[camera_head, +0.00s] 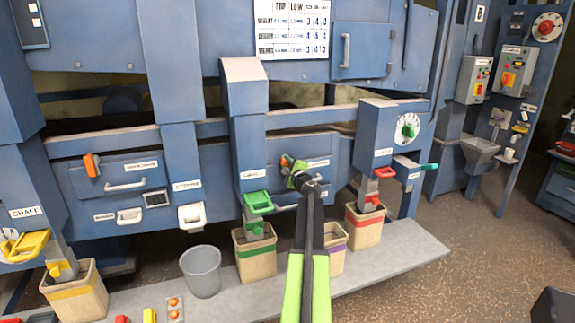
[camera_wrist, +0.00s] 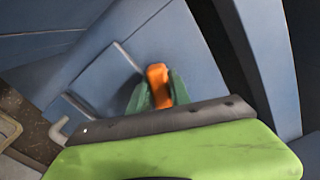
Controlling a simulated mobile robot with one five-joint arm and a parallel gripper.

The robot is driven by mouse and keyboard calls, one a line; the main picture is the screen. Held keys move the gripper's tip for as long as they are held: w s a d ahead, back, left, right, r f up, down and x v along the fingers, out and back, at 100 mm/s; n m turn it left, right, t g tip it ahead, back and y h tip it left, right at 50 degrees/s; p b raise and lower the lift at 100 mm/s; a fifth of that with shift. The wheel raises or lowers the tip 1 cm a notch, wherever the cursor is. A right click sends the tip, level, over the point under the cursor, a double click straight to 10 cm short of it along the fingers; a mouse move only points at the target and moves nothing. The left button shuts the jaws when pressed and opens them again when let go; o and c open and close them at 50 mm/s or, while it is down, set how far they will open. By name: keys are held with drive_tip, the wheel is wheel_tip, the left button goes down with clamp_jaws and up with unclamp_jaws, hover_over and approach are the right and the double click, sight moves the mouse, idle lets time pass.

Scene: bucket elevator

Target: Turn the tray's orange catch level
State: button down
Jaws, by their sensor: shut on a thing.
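My gripper (camera_head: 295,172) reaches to the front of the right tray (camera_head: 321,170) in the blue machine. Its green fingertips (camera_wrist: 158,93) are shut on the tray's orange catch (camera_wrist: 156,76), one on each side, in the wrist view. In the head view only a small bit of that catch (camera_head: 285,160) shows past the fingers, so its angle is hard to tell there. The tray's handle is mostly hidden behind my arm. Another tray (camera_head: 128,182) on the left has its own orange catch (camera_head: 91,165), standing upright.
A blue post (camera_head: 247,145) with a green-handled spout (camera_head: 258,202) stands just left of my gripper. A post with a dial (camera_head: 407,128) and a red-handled spout (camera_head: 384,172) stands to the right. Bins and a grey bucket (camera_head: 201,272) line the ledge below.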

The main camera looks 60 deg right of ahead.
drive_tip(key=shift+f+n, duration=0.2)
drive_tip(key=shift+n, duration=2.1)
drive_tip(key=shift+d, duration=0.1)
drive_tip(key=c, duration=1.2)
unclamp_jaws()
drive_tip(key=v, duration=1.7)
drive_tip(key=shift+s+a, duration=0.2)
